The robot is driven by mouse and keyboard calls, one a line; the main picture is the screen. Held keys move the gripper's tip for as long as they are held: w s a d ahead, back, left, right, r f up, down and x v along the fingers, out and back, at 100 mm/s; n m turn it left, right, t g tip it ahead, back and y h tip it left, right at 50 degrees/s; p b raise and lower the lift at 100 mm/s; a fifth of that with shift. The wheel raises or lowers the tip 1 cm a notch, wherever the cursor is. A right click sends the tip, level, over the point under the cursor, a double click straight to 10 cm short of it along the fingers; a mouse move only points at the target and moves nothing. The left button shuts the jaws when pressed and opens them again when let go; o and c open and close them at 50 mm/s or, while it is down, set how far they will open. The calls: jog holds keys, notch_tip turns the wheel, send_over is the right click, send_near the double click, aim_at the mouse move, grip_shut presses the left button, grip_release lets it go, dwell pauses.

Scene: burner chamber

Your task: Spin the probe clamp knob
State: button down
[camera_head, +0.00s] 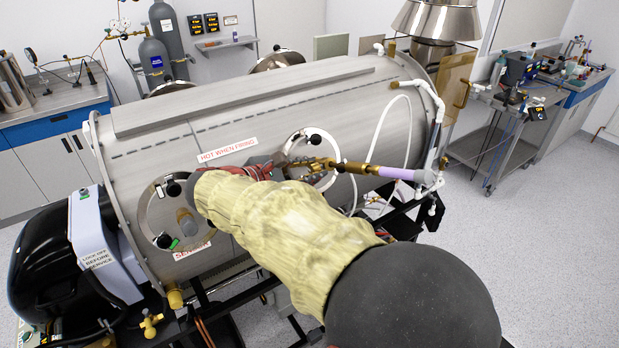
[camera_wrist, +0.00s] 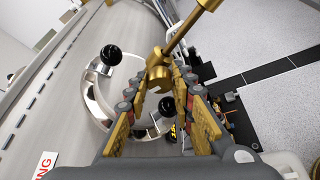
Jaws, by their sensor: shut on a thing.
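A brass probe (camera_head: 352,168) with a lilac sleeve (camera_head: 395,173) extends to the right from the port on the side of the steel chamber. In the wrist view, the clamp end of the brass probe shows as a gold knob-like piece (camera_wrist: 158,72) with a rod running up and right. My gripper (camera_wrist: 168,82) is shut on this gold piece, with its fingertips to either side of it. In the head view, my gripper (camera_head: 282,168) is at the probe's left end, in front of the port. My arm hides part of the chamber there.
The ring-shaped port (camera_head: 325,180) with black ball handles is right behind the gripper; its ring also shows in the wrist view (camera_wrist: 92,90). A second round port (camera_head: 150,212) is at the left. A white hose (camera_head: 378,125) loops above the probe. A cart (camera_head: 500,140) stands at right.

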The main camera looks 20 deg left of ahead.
jog(key=shift+m+b, duration=0.3)
jog(key=shift+b, duration=0.15)
jog(key=c, duration=1.5)
grip_release()
jog(key=v, duration=1.2)
jog(key=shift+f, duration=0.15)
jog(key=shift+s+d, duration=0.1)
jog(key=shift+s, duration=0.05)
